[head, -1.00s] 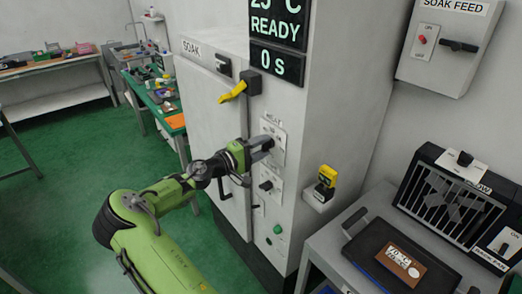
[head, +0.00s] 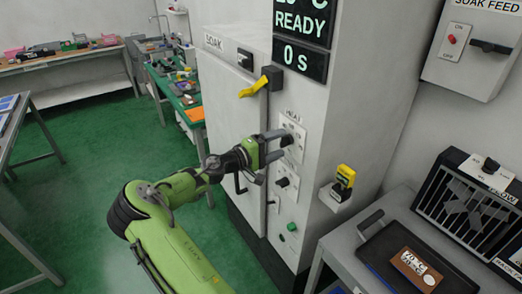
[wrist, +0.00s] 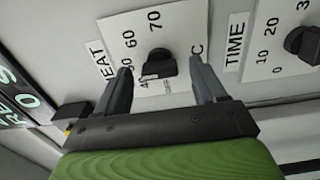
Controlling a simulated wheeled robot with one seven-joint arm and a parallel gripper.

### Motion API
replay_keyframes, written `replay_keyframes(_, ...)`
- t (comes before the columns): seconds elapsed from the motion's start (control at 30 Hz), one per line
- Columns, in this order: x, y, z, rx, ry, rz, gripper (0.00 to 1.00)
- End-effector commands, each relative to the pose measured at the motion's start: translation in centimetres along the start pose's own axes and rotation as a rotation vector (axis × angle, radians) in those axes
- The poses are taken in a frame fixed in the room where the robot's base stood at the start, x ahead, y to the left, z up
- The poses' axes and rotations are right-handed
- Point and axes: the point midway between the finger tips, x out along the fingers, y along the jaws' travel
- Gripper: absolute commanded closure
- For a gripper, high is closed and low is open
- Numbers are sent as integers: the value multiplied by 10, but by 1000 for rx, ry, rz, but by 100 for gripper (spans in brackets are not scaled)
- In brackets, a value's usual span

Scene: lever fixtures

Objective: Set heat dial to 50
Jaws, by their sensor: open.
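The heat dial (wrist: 160,63) is a black knob on a white plate with printed numbers. In the wrist view, 60 and 70 are readable; another number is partly covered by the left finger. I cannot tell exactly which number the knob points to. My gripper (wrist: 161,68) is open, with one dark finger on each side of the knob; I cannot tell whether they touch it. In the head view my gripper (head: 277,145) reaches the heat plate (head: 297,130) on the cabinet front, its fingers partly covering the dial.
The time dial (wrist: 303,43) is right of the heat dial in the wrist view. In the head view, a lower knob (head: 285,183), green button (head: 292,227), yellow-handled lever (head: 256,86) and yellow device (head: 344,176) are nearby. A side bench holds a black tray (head: 375,245).

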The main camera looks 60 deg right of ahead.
Motion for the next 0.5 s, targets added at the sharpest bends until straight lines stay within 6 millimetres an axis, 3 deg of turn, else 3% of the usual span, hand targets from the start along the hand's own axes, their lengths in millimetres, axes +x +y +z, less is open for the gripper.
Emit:
replay_keyframes(0.3,-90,0,-2,0,8,-1,30)
replay_keyframes(0.5,-132,0,-1,-2,4,-1,30)
